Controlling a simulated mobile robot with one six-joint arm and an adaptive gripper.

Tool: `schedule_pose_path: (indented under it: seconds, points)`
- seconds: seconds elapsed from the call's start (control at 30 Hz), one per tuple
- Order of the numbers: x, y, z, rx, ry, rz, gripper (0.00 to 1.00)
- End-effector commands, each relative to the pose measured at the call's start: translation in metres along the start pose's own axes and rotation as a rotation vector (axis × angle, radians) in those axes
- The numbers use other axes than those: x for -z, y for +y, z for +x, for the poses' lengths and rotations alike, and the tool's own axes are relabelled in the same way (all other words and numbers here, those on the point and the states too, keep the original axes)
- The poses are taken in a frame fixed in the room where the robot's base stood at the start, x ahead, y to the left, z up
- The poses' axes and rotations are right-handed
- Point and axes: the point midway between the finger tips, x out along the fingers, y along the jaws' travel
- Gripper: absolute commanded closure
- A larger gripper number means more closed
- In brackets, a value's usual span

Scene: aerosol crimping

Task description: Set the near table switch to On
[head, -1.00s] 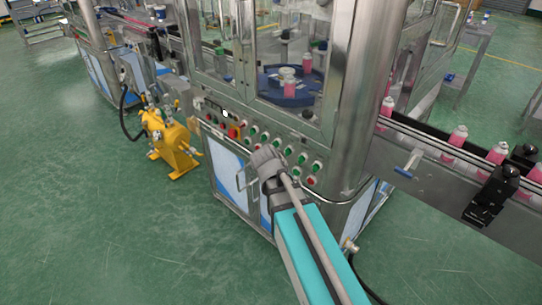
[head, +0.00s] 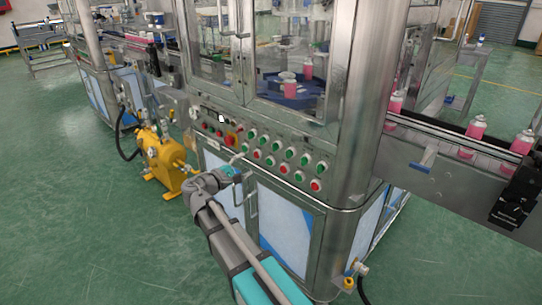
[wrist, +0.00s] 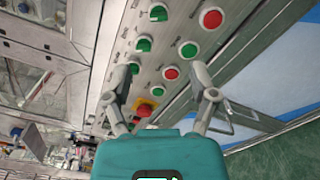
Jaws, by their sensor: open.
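The control panel (head: 275,152) on the front of the steel machine carries rows of round green and red controls. A red-and-yellow switch (head: 231,138) sits at their left; it also shows in the wrist view (wrist: 144,107), beyond my fingers. Labels are too small to read, so I cannot tell which control is the near table switch. My gripper (head: 240,162) is just in front of the panel's lower left part. In the wrist view my gripper (wrist: 160,84) is open and empty, its fingers spread on either side of a red button (wrist: 171,73).
A yellow pump unit (head: 162,160) stands on the floor left of my arm. A conveyor (head: 450,150) with pink cans runs off to the right. A cabinet door handle (head: 251,195) sticks out below the panel. The green floor at left is open.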

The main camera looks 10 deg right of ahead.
Motion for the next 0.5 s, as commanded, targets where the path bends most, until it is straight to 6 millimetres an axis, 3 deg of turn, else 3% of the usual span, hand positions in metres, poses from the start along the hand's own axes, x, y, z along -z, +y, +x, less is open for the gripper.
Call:
schedule_pose_path:
  seconds: [0.5]
  points:
    - [0.0005,0.0011,0.0023,-0.004,0.0,-0.002,0.26]
